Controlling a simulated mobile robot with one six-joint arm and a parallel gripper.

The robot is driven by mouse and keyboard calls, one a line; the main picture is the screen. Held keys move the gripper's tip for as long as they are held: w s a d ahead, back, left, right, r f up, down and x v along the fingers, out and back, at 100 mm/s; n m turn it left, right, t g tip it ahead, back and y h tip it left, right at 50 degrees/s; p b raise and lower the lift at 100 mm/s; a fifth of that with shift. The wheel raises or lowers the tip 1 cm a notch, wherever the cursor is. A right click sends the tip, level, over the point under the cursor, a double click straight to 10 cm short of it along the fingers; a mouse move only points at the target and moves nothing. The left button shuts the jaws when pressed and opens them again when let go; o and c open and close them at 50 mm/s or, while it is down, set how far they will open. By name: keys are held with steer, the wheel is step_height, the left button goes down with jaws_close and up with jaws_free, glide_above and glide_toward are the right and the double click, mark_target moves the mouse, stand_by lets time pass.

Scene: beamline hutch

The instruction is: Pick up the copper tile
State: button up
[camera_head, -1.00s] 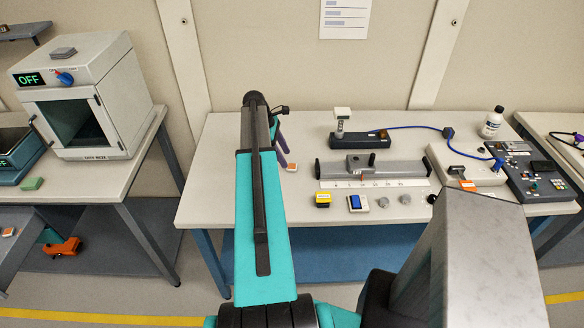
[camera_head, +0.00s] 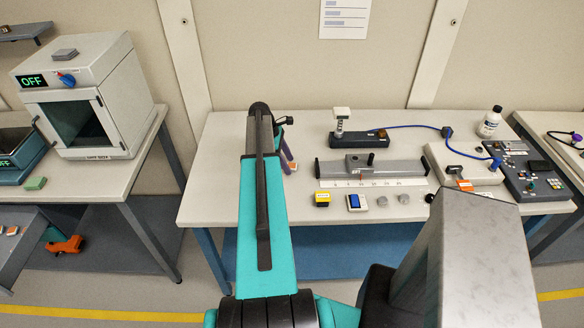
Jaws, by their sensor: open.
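A small pale tile with a copper-orange face (camera_head: 292,167) lies on the left part of the middle bench, and it looks like the copper tile. My gripper (camera_head: 287,155) is over the bench close beside it, partly hidden behind my arm. The dark purple fingers point down at the tile's left and far side and overlap part of it in the view. The jaws are open. I cannot tell whether the fingers touch the tile or stay above it.
The middle bench (camera_head: 222,170) holds a grey rail fixture (camera_head: 410,168), a yellow-black block (camera_head: 322,200), a blue-white block (camera_head: 356,203), grey discs and a white bottle (camera_head: 491,122). A similar small tile (camera_head: 12,230) sits on the lower left shelf. An oven-like box (camera_head: 85,95) stands left.

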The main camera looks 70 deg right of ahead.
steer(key=c, duration=1.1)
steer(key=shift+r, duration=0.15)
steer(key=shift+r+b, duration=0.8)
steer(key=shift+r, duration=0.2)
steer(key=a+r+b, duration=0.1)
steer(key=a, duration=0.4)
steer(key=w+a+b, duration=0.1)
steer(key=a+b, duration=0.1)
steer(key=a, duration=0.3)
steer(key=w+a+r+b, duration=0.1)
steer(key=a+b, duration=0.1)
steer(key=a, duration=0.4)
steer(key=shift+r, duration=0.35)
